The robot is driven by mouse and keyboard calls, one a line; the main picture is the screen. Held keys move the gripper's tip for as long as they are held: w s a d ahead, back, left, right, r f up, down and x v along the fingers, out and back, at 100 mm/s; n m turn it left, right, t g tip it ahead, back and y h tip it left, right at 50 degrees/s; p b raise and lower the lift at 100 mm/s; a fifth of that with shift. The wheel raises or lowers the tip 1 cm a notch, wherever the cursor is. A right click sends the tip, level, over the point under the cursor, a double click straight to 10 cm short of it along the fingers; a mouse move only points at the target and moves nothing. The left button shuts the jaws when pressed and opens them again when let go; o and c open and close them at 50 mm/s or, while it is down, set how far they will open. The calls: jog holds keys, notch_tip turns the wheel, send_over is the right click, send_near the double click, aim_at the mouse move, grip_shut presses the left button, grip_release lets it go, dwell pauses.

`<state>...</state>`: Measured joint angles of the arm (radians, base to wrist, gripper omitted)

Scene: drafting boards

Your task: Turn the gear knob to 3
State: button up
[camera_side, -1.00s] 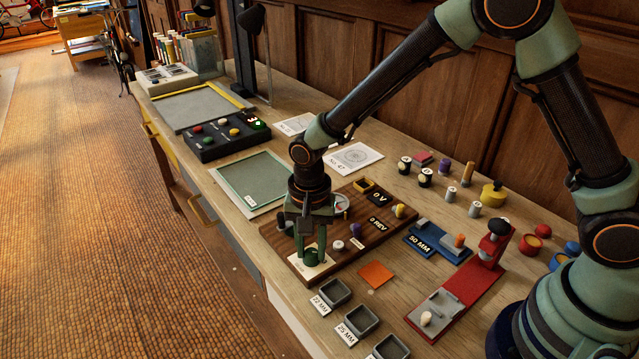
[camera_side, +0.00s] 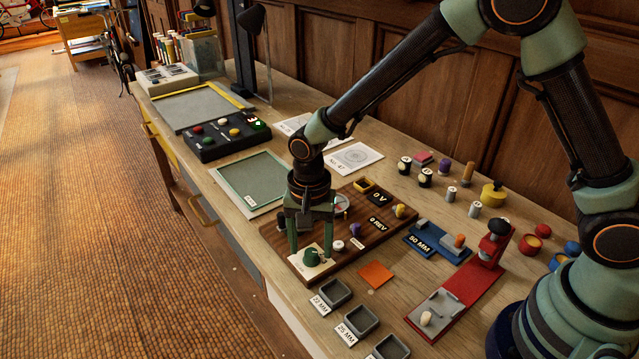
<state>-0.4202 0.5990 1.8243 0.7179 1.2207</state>
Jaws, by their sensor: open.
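The knob's top now shows below and between the fingers.
The board also carries a white knob (camera_side: 338,245), a purple knob (camera_side: 355,230), a yellow knob (camera_side: 400,211) and 0 V (camera_side: 379,198) and 0 REV displays. Grey trays (camera_side: 335,293) and a red fixture (camera_side: 462,290) stand nearby. An orange square (camera_side: 376,274) lies flat.

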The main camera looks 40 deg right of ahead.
aim_at(312, 252)
notch_tip(312, 252, up, 11)
jog(key=shift+r, duration=0.15)
dwell(0.4)
